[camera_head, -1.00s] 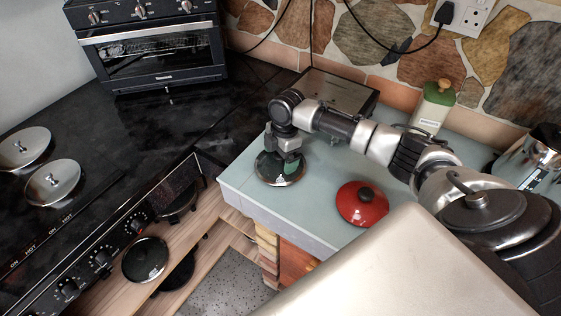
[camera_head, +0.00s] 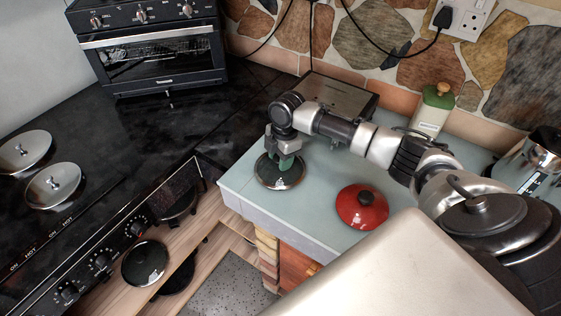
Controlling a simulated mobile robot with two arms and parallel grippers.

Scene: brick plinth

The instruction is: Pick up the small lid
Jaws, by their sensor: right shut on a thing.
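A small dark round lid (camera_head: 266,178) with a pale rim is at the left part of the pale blue-green plinth top. My right gripper (camera_head: 285,162) points down at its middle and is shut on it, covering its knob. I cannot tell whether the lid rests on the surface or is slightly raised. A red lid (camera_head: 352,212) with a black knob lies on the same top, to the right and nearer. My left gripper is not in view.
A metal box (camera_head: 342,92) stands behind my right gripper. A green and cream bottle (camera_head: 433,108) with a wooden stopper stands at the back right. Two silver lids (camera_head: 50,190) lie on the black counter at left. An oven (camera_head: 155,50) is behind them.

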